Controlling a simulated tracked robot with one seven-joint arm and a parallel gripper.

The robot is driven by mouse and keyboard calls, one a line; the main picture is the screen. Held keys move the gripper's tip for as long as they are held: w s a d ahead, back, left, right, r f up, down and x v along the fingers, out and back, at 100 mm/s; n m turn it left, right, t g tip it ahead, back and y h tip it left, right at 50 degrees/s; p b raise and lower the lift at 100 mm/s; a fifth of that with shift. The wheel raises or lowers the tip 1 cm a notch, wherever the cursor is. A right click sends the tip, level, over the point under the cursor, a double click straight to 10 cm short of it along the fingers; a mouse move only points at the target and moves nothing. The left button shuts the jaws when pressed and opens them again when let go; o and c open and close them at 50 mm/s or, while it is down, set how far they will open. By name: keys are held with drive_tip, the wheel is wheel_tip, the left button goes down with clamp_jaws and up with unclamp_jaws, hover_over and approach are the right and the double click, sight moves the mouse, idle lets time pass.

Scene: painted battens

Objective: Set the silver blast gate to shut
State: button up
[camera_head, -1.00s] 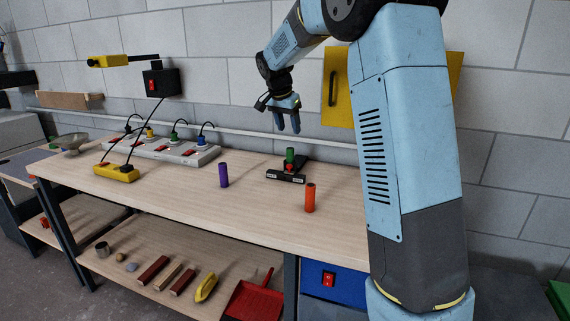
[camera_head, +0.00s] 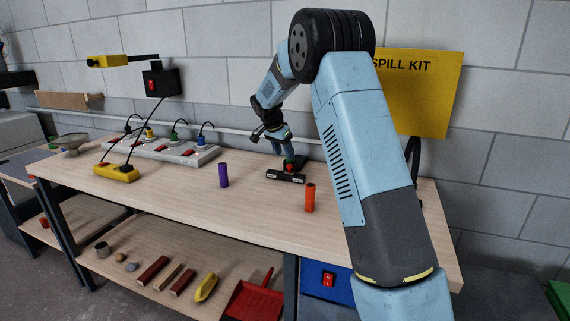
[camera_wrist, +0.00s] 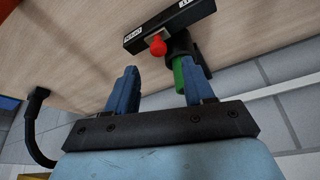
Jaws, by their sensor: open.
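A low black slide device (camera_head: 286,175) with white labels at both ends and a red knob (camera_head: 289,169) lies on the bench; I see no plainly silver gate. The device (camera_wrist: 188,20) and its red knob (camera_wrist: 158,46) show in the wrist view, the knob nearer the left label there. The label words are too small to read surely. A green cylinder (camera_wrist: 181,74) stands by the device, partly hidden by one finger. My gripper (camera_head: 283,148) is open and empty just behind and above the device. In the wrist view my gripper (camera_wrist: 160,82) has the knob beyond its fingertips, apart from them.
An orange cylinder (camera_head: 310,198) stands right of the device, a purple one (camera_head: 223,175) to its left. A power strip (camera_head: 160,150) with plugs and cords runs along the back. A yellow spill kit sign (camera_head: 425,95) hangs on the wall. The front bench surface is mostly clear.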

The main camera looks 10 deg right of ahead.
sight(288, 165)
drive_tip(key=shift+x, duration=3.1)
drive_tip(key=shift+c, duration=0.2)
clamp_jaws()
drive_tip(key=shift+r, duration=0.1)
